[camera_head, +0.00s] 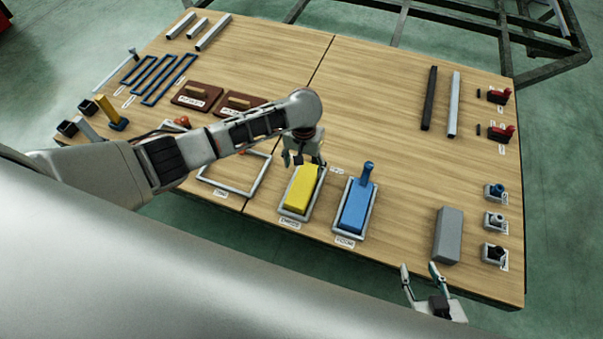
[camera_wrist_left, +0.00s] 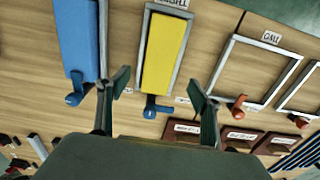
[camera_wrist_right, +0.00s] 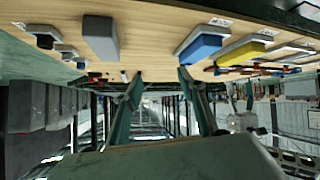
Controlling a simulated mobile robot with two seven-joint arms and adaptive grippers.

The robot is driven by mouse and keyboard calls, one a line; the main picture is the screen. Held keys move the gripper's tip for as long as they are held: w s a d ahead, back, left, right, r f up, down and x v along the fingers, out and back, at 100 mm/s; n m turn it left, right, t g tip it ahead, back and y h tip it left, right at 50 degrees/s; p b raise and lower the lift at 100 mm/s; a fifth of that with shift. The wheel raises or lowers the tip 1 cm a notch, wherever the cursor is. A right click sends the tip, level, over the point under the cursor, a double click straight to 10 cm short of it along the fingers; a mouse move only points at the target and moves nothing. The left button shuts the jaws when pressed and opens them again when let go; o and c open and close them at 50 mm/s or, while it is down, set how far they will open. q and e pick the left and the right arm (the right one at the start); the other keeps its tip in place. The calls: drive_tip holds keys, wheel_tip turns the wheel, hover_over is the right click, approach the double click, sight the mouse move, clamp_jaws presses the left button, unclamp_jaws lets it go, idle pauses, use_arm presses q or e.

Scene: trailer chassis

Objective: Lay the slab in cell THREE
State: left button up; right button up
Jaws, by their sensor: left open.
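A yellow slab (camera_head: 302,187) lies flat in a grey frame whose label (camera_head: 290,224) looks like THREE. It also shows in the left wrist view (camera_wrist_left: 165,55), with a blue knob (camera_wrist_left: 152,107) at its end nearest my gripper. My left gripper (camera_head: 303,155) is open and empty above the knob end of this slab; its fingers (camera_wrist_left: 160,90) stand apart on either side of the knob in the left wrist view. A blue slab (camera_head: 357,205) with an upright blue knob lies in the neighbouring frame. My right gripper (camera_head: 420,270) is open and empty at the table's front edge.
An empty frame (camera_head: 232,185) lies left of the yellow slab, partly under my left arm. A grey block (camera_head: 448,235) stands near my right gripper. Small fittings (camera_head: 495,220) line the right edge. Dark and light bars (camera_head: 428,98) lie farther back. The table's middle is clear.

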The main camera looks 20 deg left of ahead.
use_arm(q)
drive_tip(key=s+d+f+m+t+h, duration=0.2)
drive_tip(key=s+d+f+t+h, duration=0.3)
drive_tip(key=s+d, duration=0.65)
drive_tip(key=s+a+r+m+t+y, duration=0.1)
drive_tip(key=s+a+r+t, duration=0.2)
drive_tip(key=s+a, duration=0.2)
drive_tip(key=s+a+r+m+t+y, duration=0.1)
drive_tip(key=s+a+r, duration=0.3)
drive_tip(key=a, duration=0.6)
drive_tip(key=shift+s+a+t+y, duration=0.3)
drive_tip(key=shift+s+t, duration=0.6)
drive_tip(key=shift+s, duration=0.05)
use_arm(e)
drive_tip(key=shift+s+a, duration=0.1)
drive_tip(key=shift+s, duration=0.05)
drive_tip(key=shift+r, duration=0.1)
